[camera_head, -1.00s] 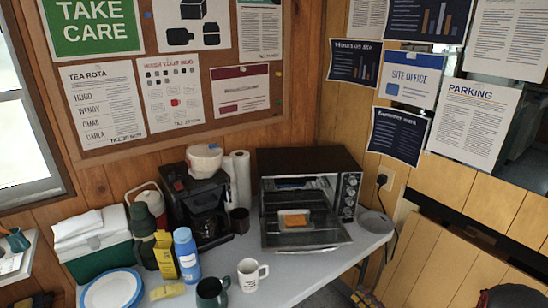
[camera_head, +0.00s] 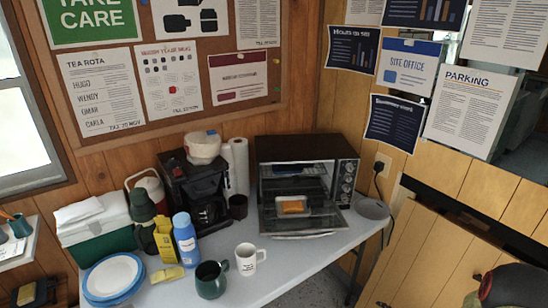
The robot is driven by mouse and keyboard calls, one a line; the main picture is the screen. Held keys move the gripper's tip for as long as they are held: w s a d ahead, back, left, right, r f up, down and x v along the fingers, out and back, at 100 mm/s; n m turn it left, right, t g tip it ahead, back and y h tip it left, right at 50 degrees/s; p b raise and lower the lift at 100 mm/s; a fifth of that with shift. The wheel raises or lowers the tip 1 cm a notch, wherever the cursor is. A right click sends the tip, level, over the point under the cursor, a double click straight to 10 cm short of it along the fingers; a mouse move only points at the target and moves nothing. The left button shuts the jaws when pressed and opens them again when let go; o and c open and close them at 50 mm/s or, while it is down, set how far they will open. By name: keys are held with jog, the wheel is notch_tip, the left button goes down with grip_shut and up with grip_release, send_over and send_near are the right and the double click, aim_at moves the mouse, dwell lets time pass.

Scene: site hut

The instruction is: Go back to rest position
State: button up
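My gripper is not in view. The toaster oven (camera_head: 330,163) stands at the back right of the white table (camera_head: 285,262) with its glass door folded down. An orange-brown slice (camera_head: 292,206) lies on a small light dish in the opening of the oven. A white mug (camera_head: 247,262) and a dark green mug (camera_head: 210,281) stand near the table's front edge, close to each other.
A coffee maker (camera_head: 198,192), a blue bottle (camera_head: 185,239), a yellow box (camera_head: 165,238), a green cool box (camera_head: 97,232) and blue-rimmed plates (camera_head: 112,277) crowd the table's left. A grey round dish (camera_head: 372,209) is beside the oven. A dark rounded object (camera_head: 515,285) is at lower right.

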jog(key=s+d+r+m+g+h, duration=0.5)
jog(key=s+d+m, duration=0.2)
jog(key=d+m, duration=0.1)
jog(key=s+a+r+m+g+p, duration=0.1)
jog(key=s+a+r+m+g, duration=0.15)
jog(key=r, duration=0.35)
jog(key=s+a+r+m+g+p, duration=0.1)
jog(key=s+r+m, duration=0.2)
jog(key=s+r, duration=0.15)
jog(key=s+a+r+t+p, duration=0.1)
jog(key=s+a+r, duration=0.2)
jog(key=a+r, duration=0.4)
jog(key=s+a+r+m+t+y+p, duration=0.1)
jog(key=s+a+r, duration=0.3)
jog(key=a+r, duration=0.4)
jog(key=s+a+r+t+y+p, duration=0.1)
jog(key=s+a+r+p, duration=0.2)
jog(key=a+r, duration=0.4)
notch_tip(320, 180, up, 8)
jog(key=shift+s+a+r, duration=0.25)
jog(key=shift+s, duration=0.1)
